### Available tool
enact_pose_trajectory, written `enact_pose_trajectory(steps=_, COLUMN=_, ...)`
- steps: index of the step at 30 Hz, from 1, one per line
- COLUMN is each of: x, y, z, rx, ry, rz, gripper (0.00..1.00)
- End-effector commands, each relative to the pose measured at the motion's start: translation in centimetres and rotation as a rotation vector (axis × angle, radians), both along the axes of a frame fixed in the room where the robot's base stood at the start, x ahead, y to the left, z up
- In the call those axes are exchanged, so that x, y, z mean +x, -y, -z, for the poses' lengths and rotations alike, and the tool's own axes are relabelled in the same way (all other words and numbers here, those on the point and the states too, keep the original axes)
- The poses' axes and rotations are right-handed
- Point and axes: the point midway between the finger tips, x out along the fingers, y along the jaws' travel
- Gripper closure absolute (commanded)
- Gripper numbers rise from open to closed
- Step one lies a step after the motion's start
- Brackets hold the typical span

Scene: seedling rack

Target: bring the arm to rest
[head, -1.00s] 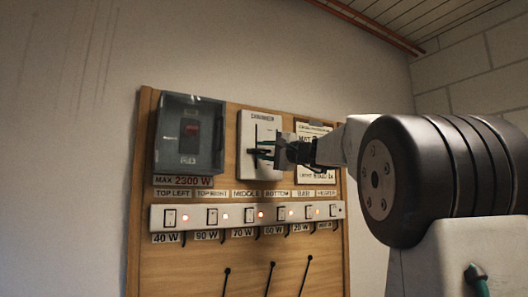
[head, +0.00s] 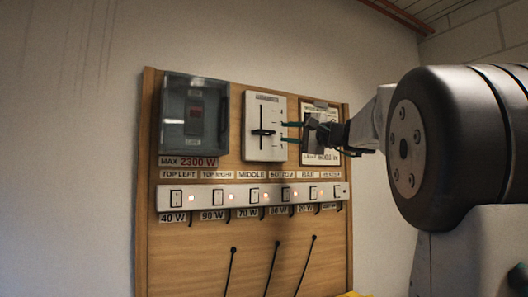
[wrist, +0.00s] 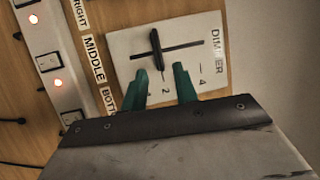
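My gripper (head: 285,132) is in front of the right edge of the white dimmer plate (head: 253,112). Its two green fingers are apart with nothing between them. In the wrist view my gripper (wrist: 160,82) shows the open fingers pointing at the dimmer plate (wrist: 204,32). The black slider knob (head: 262,132) stands in its slot below the middle in the head view. In the wrist view the knob (wrist: 155,48) lies beyond the fingertips and looks clear of them. My arm reaches in from the right.
The wooden panel (head: 190,255) carries a dark breaker box (head: 194,145) at upper left and a white switch strip (head: 210,206) with several small lamps. A notice card (head: 320,152) is partly behind my gripper. Black cables hang below. Bare wall lies to the left.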

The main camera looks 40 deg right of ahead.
Motion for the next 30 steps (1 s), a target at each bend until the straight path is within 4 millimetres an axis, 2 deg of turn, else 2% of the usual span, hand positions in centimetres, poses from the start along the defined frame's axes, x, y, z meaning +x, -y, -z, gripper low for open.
enact_pose_trajectory(steps=8, x=0.0, y=-0.1, z=0.3, rx=-0.009, ry=-0.015, rz=-0.004, gripper=0.71)
enact_pose_trajectory(steps=11, x=0.3, y=-0.1, z=3.3, rx=-0.039, ry=-0.095, rz=-0.009, gripper=0.71)
enact_pose_trajectory(steps=14, x=-0.1, y=-0.9, z=8.9, rx=-0.096, ry=-0.248, rz=-0.027, gripper=0.71)
enact_pose_trajectory(steps=15, x=-0.5, y=-2.1, z=11.6, rx=-0.131, ry=-0.323, rz=-0.049, gripper=0.71)
enact_pose_trajectory(steps=17, x=-1.3, y=-4.5, z=15.5, rx=-0.191, ry=-0.436, rz=-0.094, gripper=0.71)
enact_pose_trajectory(steps=18, x=-2.1, y=-6.2, z=18.0, rx=-0.235, ry=-0.506, rz=-0.128, gripper=0.71)
enact_pose_trajectory(steps=20, x=-3.6, y=-8.9, z=21.6, rx=-0.302, ry=-0.608, rz=-0.183, gripper=0.71)
enact_pose_trajectory(steps=24, x=-8.5, y=-14.8, z=29.3, rx=-0.492, ry=-0.829, rz=-0.328, gripper=0.71)
enact_pose_trajectory(steps=26, x=-11.1, y=-17.1, z=32.4, rx=-0.588, ry=-0.915, rz=-0.395, gripper=0.71)
enact_pose_trajectory(steps=29, x=-16.2, y=-20.3, z=37.3, rx=-0.775, ry=-1.044, rz=-0.514, gripper=0.71)
enact_pose_trajectory(steps=30, x=-18.5, y=-21.3, z=39.1, rx=-0.861, ry=-1.091, rz=-0.563, gripper=0.71)
